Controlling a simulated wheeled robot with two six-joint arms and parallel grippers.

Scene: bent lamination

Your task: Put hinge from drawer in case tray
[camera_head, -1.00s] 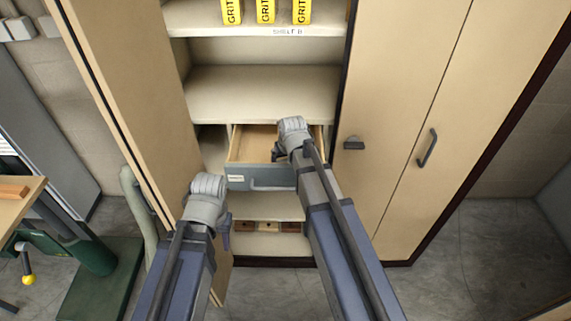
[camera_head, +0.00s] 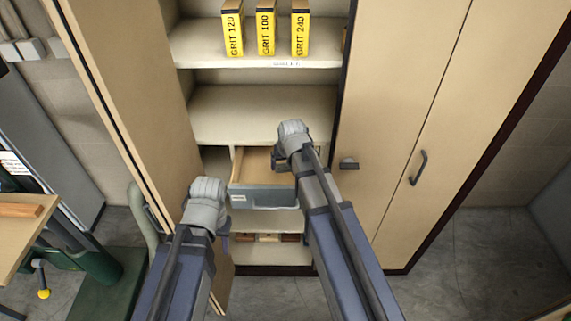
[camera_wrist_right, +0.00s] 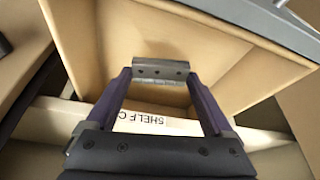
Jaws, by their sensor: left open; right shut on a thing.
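The hinge (camera_wrist_right: 160,68) is a small grey metal plate with holes, seen in the right wrist view. My right gripper (camera_wrist_right: 158,80) is shut on it, with the hinge across its fingertips. In the head view my right gripper (camera_head: 279,161) is over the open drawer (camera_head: 262,197), at its right side; the hinge cannot be made out there. The drawer has a grey front and a light wooden inside. My left gripper (camera_head: 226,232) is open, in front of the cabinet, lower left of the drawer. No case tray can be made out.
Yellow grit boxes (camera_head: 266,32) stand on the upper shelf (camera_head: 210,48). The shelf (camera_head: 255,110) above the drawer is bare. An open cabinet door (camera_head: 135,110) stands at left, a closed one (camera_head: 395,120) at right. A workbench (camera_head: 18,238) is at far left.

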